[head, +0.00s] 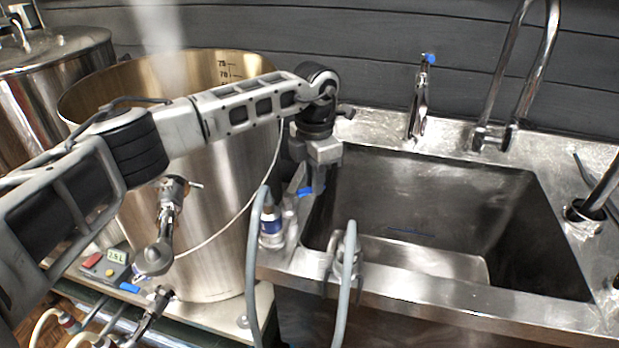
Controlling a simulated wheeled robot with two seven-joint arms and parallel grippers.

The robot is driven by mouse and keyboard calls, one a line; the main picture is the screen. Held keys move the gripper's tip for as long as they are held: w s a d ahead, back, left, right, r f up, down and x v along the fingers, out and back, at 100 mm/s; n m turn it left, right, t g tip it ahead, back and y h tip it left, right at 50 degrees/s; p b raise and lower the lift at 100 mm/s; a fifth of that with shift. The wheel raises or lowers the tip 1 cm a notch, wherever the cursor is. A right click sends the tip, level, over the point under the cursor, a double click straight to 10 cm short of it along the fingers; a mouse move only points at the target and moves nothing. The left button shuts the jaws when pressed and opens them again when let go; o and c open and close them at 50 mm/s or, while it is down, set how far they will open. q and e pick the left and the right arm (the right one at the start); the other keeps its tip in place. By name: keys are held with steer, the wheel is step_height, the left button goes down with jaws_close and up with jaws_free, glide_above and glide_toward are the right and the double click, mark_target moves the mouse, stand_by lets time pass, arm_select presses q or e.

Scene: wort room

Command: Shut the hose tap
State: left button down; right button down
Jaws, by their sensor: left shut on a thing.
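My left gripper (309,182) points down over this corner and is shut on the blue lever. Its fingertips are small and partly hidden, so the exact grip and the lever's angle are hard to tell. My right gripper is not in view.
A tall steel pot (215,240) stands close on the left, behind my left arm, with steam above. The sink basin (430,200) is open on the right. A sink tap (419,100) and a curved spout (492,75) stand behind it. A grey hose loop (347,270) hangs over the front rim.

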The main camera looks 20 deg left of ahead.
arm_select(q)
steer(key=shift+s+d+r+m+b, duration=0.1)
steer(key=shift+s+d+m+b, duration=0.4)
steer(key=shift+m, duration=0.95)
steer(key=shift+s+d+f+m+b, duration=0.1)
steer(key=shift+s+m+b, duration=0.25)
steer(key=shift+s+m, duration=0.85)
steer(key=shift+s+d+r+m+b, duration=0.1)
steer(key=shift+s+d+m+b, duration=0.25)
steer(key=shift+m, duration=1.4)
steer(key=c, duration=1.4)
jaws_free()
step_height(320, 180, up, 16)
steer(key=shift+b, duration=0.35)
